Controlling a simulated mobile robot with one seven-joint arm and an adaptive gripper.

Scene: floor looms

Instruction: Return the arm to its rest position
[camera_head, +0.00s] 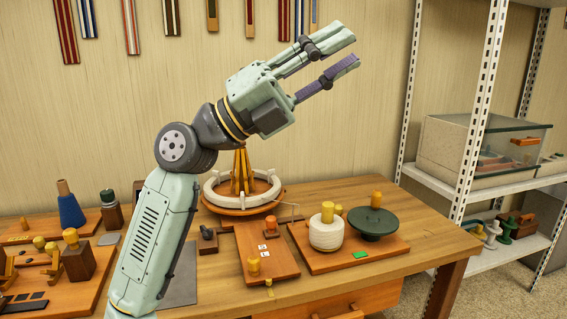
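My gripper (341,55) is raised above the workbench, at the upper middle of the head camera view, pointing up and to the right. Its two fingers are apart with a clear gap between them. Nothing shows between them. My arm rises from the lower left and bends at a dark grey joint, in front of the bench.
A wooden workbench (412,200) holds a white ring stand (215,196), a white ribbed jar (326,234), a dark green round piece (373,222) and a blue cone (70,209). Metal shelving (475,110) with a glass-fronted case (480,145) stands at right. Strips hang on the wall.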

